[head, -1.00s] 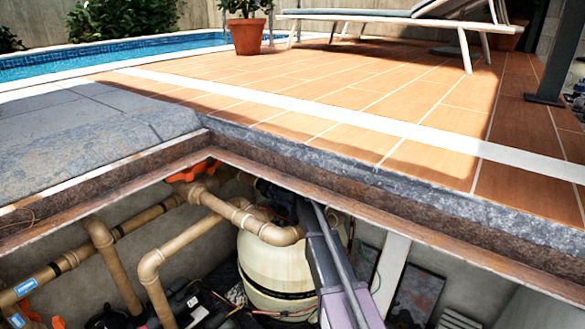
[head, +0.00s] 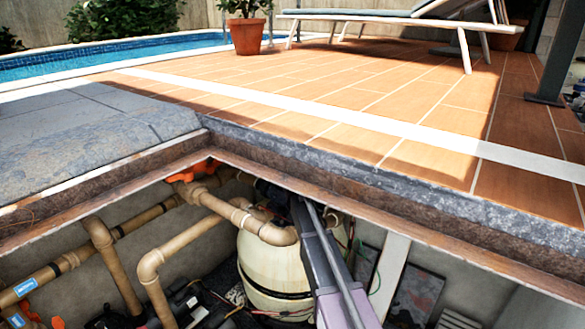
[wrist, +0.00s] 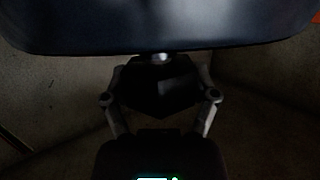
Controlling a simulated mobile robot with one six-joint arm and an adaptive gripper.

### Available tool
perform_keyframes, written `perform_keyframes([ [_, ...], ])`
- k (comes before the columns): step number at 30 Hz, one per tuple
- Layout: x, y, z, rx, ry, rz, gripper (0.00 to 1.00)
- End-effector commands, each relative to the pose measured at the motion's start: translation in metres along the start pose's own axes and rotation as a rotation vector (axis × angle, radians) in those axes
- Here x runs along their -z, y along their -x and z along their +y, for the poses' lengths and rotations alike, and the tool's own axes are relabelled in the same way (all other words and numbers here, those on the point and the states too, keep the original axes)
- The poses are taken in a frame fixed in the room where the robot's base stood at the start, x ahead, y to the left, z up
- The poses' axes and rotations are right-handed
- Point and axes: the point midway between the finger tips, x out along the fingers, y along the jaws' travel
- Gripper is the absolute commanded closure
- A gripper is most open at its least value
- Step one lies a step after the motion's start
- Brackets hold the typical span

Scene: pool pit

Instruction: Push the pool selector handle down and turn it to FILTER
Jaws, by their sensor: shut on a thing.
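The filter tank (head: 270,270) is cream and stands in the pit below the paving. In the head view the dark selector valve at its top (head: 270,190) is in shadow, and its handle cannot be told apart from my gripper there. The fingertips meet under a large, dark, rounded body across the top of the view, and the held handle is mostly hidden in shadow. The FILTER marking cannot be read.
Beige pipes (head: 205,205) run left of the tank, with an orange valve handle (head: 188,172) at the back. The pit's rusty metal rim (head: 110,187) and stone edge (head: 320,160) overhang the tank. Boards (head: 390,275) lean at the right.

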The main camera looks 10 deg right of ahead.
Motion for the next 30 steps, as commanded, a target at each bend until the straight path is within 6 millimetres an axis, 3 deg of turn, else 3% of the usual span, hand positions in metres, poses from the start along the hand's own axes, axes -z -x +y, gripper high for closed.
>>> perform_keyframes([
  [16, -0.0002, 0.0002, -0.0017, -0.133, -0.045, 0.001, 0.81],
  [30, 0.0010, 0.0008, -0.0013, -0.138, -0.049, 0.002, 0.81],
])
